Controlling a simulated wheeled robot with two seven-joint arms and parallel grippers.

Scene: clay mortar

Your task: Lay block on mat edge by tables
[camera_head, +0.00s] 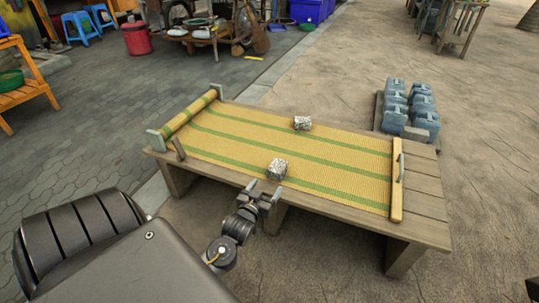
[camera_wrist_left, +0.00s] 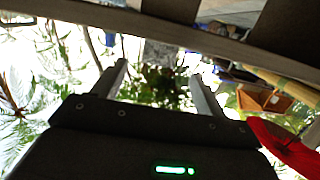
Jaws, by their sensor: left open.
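A yellow woven mat (camera_head: 340,155) with green stripes lies on a low wooden table (camera_head: 430,228), rolled up at its left end. A speckled grey block (camera_head: 277,169) sits on the mat near its front edge. A second similar block (camera_head: 302,123) sits near the back edge. My left gripper (camera_head: 265,189) is open and empty at the table's front edge, just in front of the near block. In the left wrist view, the open fingers (camera_wrist_left: 160,72) have a grey speckled shape between them, likely the near block (camera_wrist_left: 160,52). My right gripper is not in view.
A wooden bar with a handle (camera_head: 397,180) lies across the mat's right end. A red bin (camera_head: 136,38) and blue stools (camera_head: 80,27) are far left. The mat's middle right is clear.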

